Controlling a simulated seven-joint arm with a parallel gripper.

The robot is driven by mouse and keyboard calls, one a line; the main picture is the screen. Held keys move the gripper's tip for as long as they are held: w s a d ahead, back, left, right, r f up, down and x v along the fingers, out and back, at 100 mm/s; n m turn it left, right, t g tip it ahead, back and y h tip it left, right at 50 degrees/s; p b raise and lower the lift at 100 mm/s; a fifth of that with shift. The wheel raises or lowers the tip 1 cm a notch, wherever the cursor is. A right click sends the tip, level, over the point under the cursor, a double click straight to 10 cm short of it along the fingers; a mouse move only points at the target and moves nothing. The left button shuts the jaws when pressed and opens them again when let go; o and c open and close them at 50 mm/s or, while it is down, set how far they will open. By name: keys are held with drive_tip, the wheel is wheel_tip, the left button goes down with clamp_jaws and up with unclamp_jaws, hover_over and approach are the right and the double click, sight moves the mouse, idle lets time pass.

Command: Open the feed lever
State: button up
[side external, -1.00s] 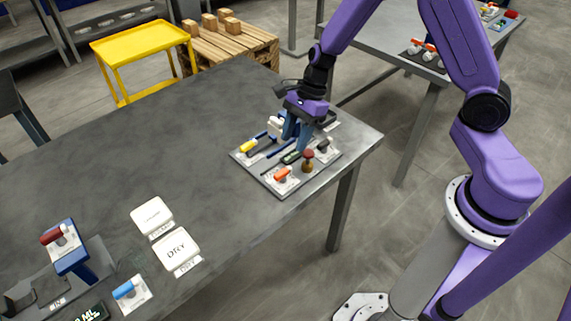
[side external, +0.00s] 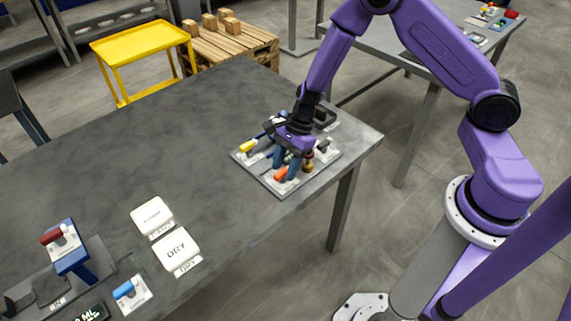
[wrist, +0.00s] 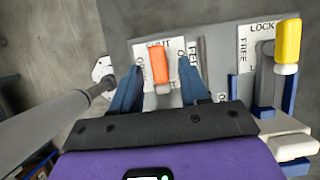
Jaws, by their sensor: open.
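An orange-handled lever (wrist: 160,62) stands on a white plate on the grey panel (wrist: 120,35). Lettering beside it is partly readable; it ends in "UT" above and looks like "FEE" at the right, partly hidden by a finger. It also shows in the side view (side external: 281,174) at the panel's front corner. My gripper (wrist: 162,72) is open, with one blue finger on each side of the orange handle. The gripper (side external: 286,165) is low over the panel in the side view. I cannot tell whether either finger touches the handle.
A yellow-handled lever (wrist: 287,42) marked LOCK and FREE is to the right in the wrist view. A brown knob (side external: 308,160) stands close to my gripper. White DRY block (side external: 177,250), blue lever (side external: 124,290) and red lever (side external: 52,236) are farther left. The table's middle is clear.

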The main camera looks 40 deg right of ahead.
clamp_jaws()
drive_tip(key=shift+n, duration=0.3)
drive_tip(key=n, duration=0.1)
drive_tip(key=n+g, duration=0.1)
drive_tip(key=n, duration=0.1)
drive_tip(key=shift+w+a+g, duration=0.1)
drive_tip(key=shift+w+g, duration=0.1)
drive_tip(key=shift+g, duration=0.1)
drive_tip(key=n+g, duration=0.1)
drive_tip(key=n, duration=0.2)
drive_tip(key=n+h, duration=0.1)
drive_tip(key=n, duration=0.2)
drive_tip(key=shift+w+a+g, duration=0.1)
drive_tip(key=shift+w+g, duration=0.05)
drive_tip(key=shift+g, duration=0.25)
drive_tip(key=n+h, duration=0.1)
drive_tip(key=n, duration=0.1)
drive_tip(key=n+g, duration=0.1)
drive_tip(key=n, duration=0.1)
drive_tip(key=shift+w+a+h, duration=0.1)
drive_tip(key=shift+a+h, duration=0.05)
drive_tip(key=shift+h, duration=0.25)
drive_tip(key=shift+a+n+h, duration=0.15)
drive_tip(key=shift+n+h, duration=0.65)
drive_tip(key=shift+n, duration=1.3)
unclamp_jaws()
